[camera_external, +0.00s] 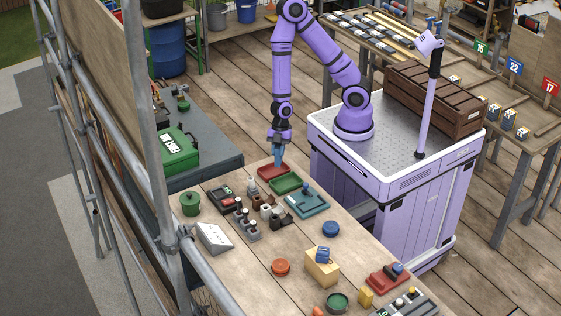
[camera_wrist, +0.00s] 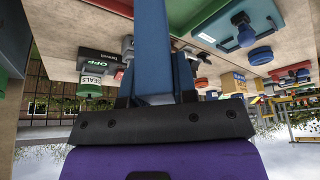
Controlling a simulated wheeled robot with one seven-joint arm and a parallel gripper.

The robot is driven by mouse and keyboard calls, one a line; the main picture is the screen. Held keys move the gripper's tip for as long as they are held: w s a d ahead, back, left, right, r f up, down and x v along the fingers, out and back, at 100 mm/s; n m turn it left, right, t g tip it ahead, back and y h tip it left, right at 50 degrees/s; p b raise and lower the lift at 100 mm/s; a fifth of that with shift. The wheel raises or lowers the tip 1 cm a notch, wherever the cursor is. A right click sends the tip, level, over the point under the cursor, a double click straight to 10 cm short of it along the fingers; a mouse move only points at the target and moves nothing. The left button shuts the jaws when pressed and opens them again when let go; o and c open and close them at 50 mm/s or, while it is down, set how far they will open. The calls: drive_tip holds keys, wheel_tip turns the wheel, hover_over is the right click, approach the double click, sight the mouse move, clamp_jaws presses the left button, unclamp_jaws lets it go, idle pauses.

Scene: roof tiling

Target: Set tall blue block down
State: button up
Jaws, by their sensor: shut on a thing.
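A tall blue block (camera_external: 278,157) hangs upright under my gripper (camera_external: 279,142), over the red tray (camera_external: 264,178) at the far end of the workbench. In the wrist view the blue block (camera_wrist: 154,45) runs up the middle of the picture between the fingers of my gripper (camera_wrist: 156,88), which is shut on it. The block's lower end is at or just above the red tray's floor; I cannot tell whether it touches.
A green tray (camera_external: 286,184) and a teal tray (camera_external: 306,204) with a blue-knobbed piece lie beside the red one. Several small dark items and a grey sloped box (camera_external: 214,238) stand nearby. A green case (camera_external: 177,150) sits on the grey bench at left.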

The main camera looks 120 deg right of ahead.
wheel_tip(320, 180, down, 2)
drive_tip(key=shift+w+f, duration=0.1)
drive_tip(key=shift+w, duration=0.05)
drive_tip(key=shift+w+d+f, duration=0.4)
drive_tip(key=shift+w+f, duration=0.45)
drive_tip(key=shift+w, duration=1.75)
drive_tip(key=shift+w+d+f, duration=0.45)
drive_tip(key=shift+w+f, duration=0.35)
drive_tip(key=shift+w, duration=1.8)
drive_tip(key=shift+w+d+f, duration=0.4)
drive_tip(key=shift+w+f, duration=0.45)
drive_tip(key=shift+w, duration=1.75)
drive_tip(key=o, duration=0.9)
drive_tip(key=shift+f, duration=0.1)
